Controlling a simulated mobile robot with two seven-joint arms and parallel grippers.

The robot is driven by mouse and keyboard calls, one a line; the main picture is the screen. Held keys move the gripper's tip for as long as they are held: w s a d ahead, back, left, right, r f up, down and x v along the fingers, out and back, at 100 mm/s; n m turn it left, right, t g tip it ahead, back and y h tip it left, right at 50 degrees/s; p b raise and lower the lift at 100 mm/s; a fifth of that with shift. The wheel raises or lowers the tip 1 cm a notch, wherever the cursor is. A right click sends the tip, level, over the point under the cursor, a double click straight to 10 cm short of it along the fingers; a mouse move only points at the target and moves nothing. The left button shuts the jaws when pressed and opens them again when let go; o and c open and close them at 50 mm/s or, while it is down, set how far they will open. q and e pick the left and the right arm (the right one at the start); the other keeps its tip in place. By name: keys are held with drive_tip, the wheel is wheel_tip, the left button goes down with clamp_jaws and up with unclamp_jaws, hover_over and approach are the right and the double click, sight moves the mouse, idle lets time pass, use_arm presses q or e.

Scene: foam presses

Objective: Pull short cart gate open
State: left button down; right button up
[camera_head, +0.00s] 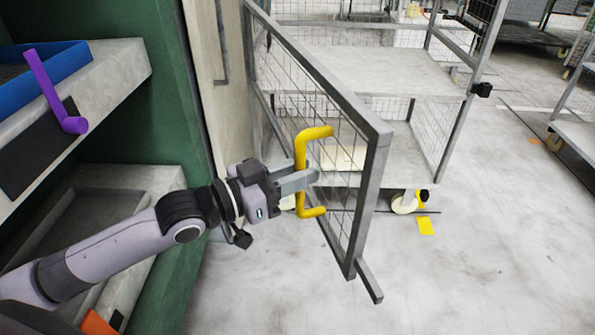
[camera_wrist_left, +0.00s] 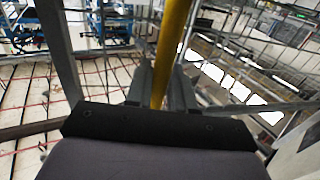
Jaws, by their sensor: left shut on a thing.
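The short cart gate (camera_head: 378,160) is a grey metal frame with wire mesh. It stands swung out at an angle from the cart (camera_head: 390,72), with a gap between its free edge and the cart's post. A yellow handle (camera_head: 314,132) is fixed on the gate near its free end. My left gripper (camera_head: 305,178) is shut on the handle's upright bar. In the left wrist view the yellow handle (camera_wrist_left: 172,45) runs up between the two fingers (camera_wrist_left: 160,88). The right gripper is not in view.
Cart casters (camera_head: 403,203) rest on the floor. Another cart (camera_head: 578,130) is at the right edge. The grey floor (camera_head: 470,250) at front right is clear.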

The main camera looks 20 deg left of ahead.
use_arm(q)
drive_tip(key=shift+w+a+r, duration=0.1)
drive_tip(key=shift+a, duration=0.05)
drive_tip(key=c, duration=1.1)
unclamp_jaws()
drive_tip(key=shift+c, duration=0.2)
wheel_tip(320, 180, up, 20)
drive_tip(key=shift+f+p, duration=0.1)
drive_tip(key=shift+p, duration=0.6)
drive_tip(key=shift+c, duration=0.2)
